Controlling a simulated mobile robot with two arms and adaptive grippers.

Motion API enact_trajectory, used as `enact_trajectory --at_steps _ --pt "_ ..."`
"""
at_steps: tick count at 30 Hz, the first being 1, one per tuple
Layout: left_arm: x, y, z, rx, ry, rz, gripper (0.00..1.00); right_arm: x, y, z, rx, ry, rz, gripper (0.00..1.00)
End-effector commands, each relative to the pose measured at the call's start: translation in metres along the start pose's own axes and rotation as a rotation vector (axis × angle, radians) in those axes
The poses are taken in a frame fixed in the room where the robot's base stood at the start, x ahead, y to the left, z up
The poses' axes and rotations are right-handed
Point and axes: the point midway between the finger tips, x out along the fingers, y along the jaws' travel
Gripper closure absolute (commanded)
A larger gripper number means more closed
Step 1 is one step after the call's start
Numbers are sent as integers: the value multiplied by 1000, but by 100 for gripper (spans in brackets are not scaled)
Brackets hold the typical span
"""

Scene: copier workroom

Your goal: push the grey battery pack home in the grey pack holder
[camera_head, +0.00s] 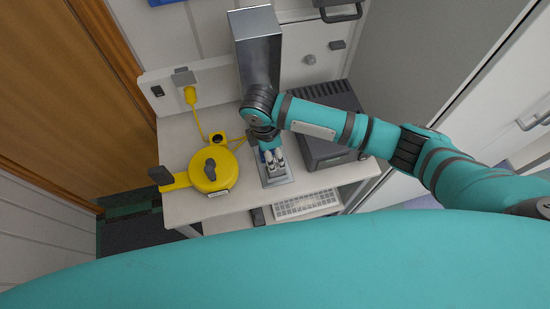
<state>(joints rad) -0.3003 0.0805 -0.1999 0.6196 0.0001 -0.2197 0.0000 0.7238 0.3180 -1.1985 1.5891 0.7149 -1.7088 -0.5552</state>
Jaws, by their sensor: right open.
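My right gripper (272,160) points down over the table, with its two pale fingertips slightly apart. It is right above a small grey base (282,181) that looks like the grey pack holder. The grey battery pack cannot be made out; the gripper and wrist cover most of that spot. Whether the fingertips touch anything there cannot be told. My left gripper is not in view.
A yellow cable reel (213,170) stands left of the holder, its cable running to a wall plug (190,95). A dark grey machine (330,125) stands close on the right. A tall metal box (258,50) rises behind. A keyboard (306,204) lies below the tabletop's front edge.

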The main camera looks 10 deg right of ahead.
Motion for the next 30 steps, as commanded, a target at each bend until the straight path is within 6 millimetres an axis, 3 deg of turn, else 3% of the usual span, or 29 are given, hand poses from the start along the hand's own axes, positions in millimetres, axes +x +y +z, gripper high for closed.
enact_trajectory --at_steps 3,9,30 --pt "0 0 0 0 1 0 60 -22 1 0 -2 1 3 38" --pt "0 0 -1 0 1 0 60 -41 1 0 0 0 2 38" --pt "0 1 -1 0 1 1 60 -42 -4 -5 7 19 0 38"
